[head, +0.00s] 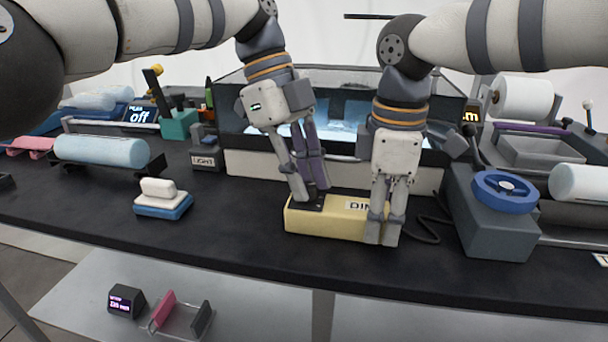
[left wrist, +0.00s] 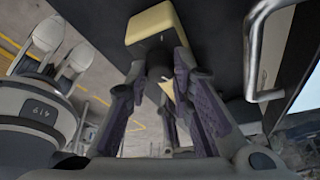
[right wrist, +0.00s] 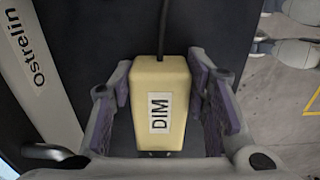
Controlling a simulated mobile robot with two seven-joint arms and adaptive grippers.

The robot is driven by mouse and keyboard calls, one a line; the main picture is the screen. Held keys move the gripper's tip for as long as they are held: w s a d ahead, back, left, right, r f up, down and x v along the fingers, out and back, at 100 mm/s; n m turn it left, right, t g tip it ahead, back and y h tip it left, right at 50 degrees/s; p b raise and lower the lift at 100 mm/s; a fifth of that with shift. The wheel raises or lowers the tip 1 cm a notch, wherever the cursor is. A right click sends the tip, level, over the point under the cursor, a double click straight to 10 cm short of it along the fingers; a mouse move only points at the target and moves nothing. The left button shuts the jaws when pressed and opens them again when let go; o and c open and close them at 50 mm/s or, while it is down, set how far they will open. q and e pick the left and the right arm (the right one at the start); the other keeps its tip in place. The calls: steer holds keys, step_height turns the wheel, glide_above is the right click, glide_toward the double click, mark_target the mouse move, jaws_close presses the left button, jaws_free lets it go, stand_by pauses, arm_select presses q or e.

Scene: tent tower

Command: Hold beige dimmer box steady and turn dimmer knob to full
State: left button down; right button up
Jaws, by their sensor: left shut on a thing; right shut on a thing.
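The beige dimmer box (head: 335,222) lies on the black bench near its front edge, its label partly hidden in the head view. My right gripper (head: 382,238) is shut on its right part, one finger on each side. The right wrist view shows the box (right wrist: 172,78) with its "DIM" label between my fingers. My left gripper (head: 312,197) points down at the left end of the box, shut on the dark dimmer knob (left wrist: 157,72). The fingers largely hide the knob, so its setting cannot be read. The left wrist view also shows part of the box (left wrist: 150,22).
A glass tank (head: 240,150) stands close behind the box. A grey unit with a blue handwheel (head: 507,188) is to the right, with the black cord (head: 425,228) between. A blue-and-white block (head: 162,200) sits left. The bench front is mostly clear.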

arm_select(q)
steer(key=shift+w+m+g+y, duration=0.1)
steer(key=shift+m+g+y, duration=0.25)
steer(key=shift+m, duration=1.25)
steer(key=c, duration=1.4)
jaws_free()
